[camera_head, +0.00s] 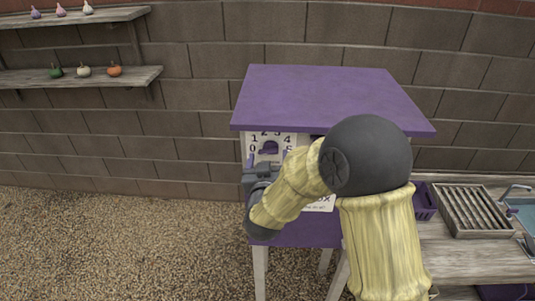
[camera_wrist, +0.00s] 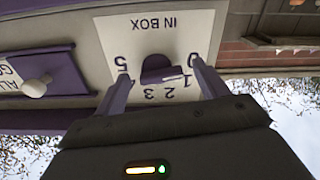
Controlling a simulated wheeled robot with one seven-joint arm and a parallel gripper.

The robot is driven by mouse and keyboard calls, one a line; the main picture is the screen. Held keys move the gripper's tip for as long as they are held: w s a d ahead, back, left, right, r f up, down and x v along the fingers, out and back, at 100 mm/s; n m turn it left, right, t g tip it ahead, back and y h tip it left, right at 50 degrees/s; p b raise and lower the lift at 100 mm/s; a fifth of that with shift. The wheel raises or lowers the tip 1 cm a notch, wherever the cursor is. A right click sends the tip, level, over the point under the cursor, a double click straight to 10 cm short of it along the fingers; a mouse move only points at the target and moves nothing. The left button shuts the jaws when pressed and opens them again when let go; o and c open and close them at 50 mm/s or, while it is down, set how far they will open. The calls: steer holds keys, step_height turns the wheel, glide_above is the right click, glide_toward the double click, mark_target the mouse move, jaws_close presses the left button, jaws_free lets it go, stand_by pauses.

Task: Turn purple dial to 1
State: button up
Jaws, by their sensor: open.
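The purple dial (camera_head: 268,148) sits on a white number plate on the front of a purple-roofed box, with numbers around it. In the wrist view, which is upside down, the dial (camera_wrist: 156,67) shows under the words IN BOX. My gripper (camera_wrist: 160,72) is open, with one finger on each side of the dial and gaps between. The fingers cover part of the plate near 0 and 5. Which number the dial points to I cannot tell clearly. In the head view my gripper (camera_head: 268,160) is in front of the plate, and my arm hides the box's lower right.
A white knob (camera_wrist: 37,87) on a purple panel is left of the dial in the wrist view. Wall shelves (camera_head: 80,76) with small gourds are at the left. A wooden bench (camera_head: 470,250) with a slatted rack (camera_head: 475,210) is at the right. Gravel at the left is clear.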

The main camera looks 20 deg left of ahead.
steer(key=shift+w, duration=0.1)
steer(key=c, duration=1)
steer(key=shift+f+b, duration=0.1)
steer(key=shift+b, duration=0.5)
steer(key=m+b, duration=0.2)
steer(key=b, duration=0.1)
steer(key=m+b, duration=0.3)
steer(key=b, duration=0.1)
steer(key=m+b, duration=0.2)
steer(key=b, duration=0.2)
steer(key=shift+a+r+m, duration=0.2)
steer(key=shift+r+m, duration=0.1)
steer(key=shift+m, duration=0.1)
